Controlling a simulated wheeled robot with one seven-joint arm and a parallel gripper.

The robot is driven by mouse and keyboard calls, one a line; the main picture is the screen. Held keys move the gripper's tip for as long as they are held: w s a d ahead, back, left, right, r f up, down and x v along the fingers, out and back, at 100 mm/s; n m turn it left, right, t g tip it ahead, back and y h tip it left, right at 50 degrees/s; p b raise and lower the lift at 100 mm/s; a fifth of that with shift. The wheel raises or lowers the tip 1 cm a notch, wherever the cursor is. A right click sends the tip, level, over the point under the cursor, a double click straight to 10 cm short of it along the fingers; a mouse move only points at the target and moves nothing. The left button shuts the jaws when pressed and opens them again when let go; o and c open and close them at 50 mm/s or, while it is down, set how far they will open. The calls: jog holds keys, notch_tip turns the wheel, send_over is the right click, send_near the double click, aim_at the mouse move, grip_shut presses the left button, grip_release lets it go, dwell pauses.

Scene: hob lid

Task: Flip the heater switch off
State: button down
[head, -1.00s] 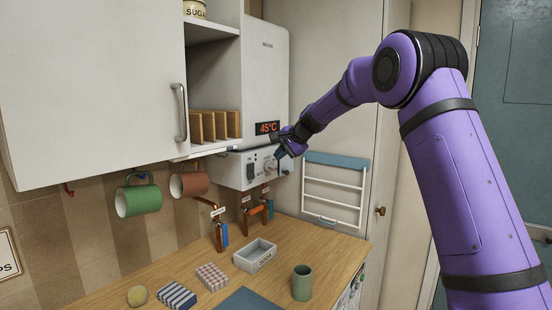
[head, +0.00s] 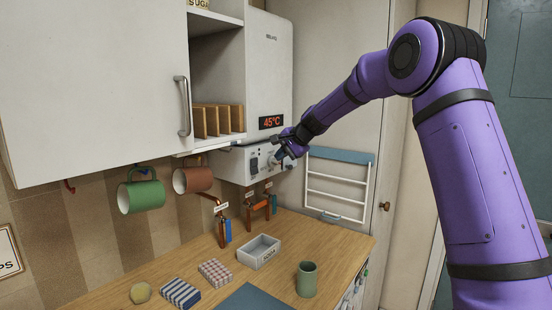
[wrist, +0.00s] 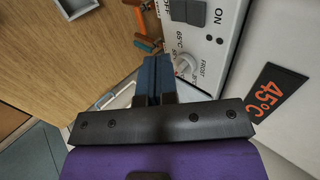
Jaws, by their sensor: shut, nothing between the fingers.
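The white heater (head: 267,70) hangs on the wall at the right of the cupboard, its display (head: 271,123) lit at 45°C; the display also shows in the wrist view (wrist: 267,100). Its lower panel carries a dark rocker switch (head: 254,164) and a pale round knob (wrist: 186,66). In the wrist view the switch (wrist: 188,12) lies between OFF and ON labels; which side is pressed I cannot tell. My gripper (head: 280,154) is in front of the panel's right part, near the knob. Its blue fingers (wrist: 155,62) are together and empty. Contact with the panel is not clear.
Copper pipes with blue and orange valve handles (head: 258,205) hang below the heater. A white folding rack (head: 337,185) is to the right. Mugs (head: 141,196) hang at the left. A grey tray (head: 259,252) and green cup (head: 307,279) stand on the counter (head: 330,245).

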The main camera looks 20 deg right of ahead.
aim_at(255, 172)
jog(key=shift+w+a+r+x, duration=0.15)
jog(key=shift+w+r+x, duration=0.1)
jog(key=shift+x, duration=1.65)
jog(key=shift+w+a+r+x, duration=0.15)
jog(key=shift+r+x, duration=0.1)
jog(key=shift+x, duration=1.7)
jog(key=shift+w+a+r+x, duration=0.1)
jog(key=shift+w+r+x, duration=0.15)
jog(key=shift+x, duration=1.65)
jog(key=shift+a+f, duration=0.1)
jog(key=shift+w, duration=0.1)
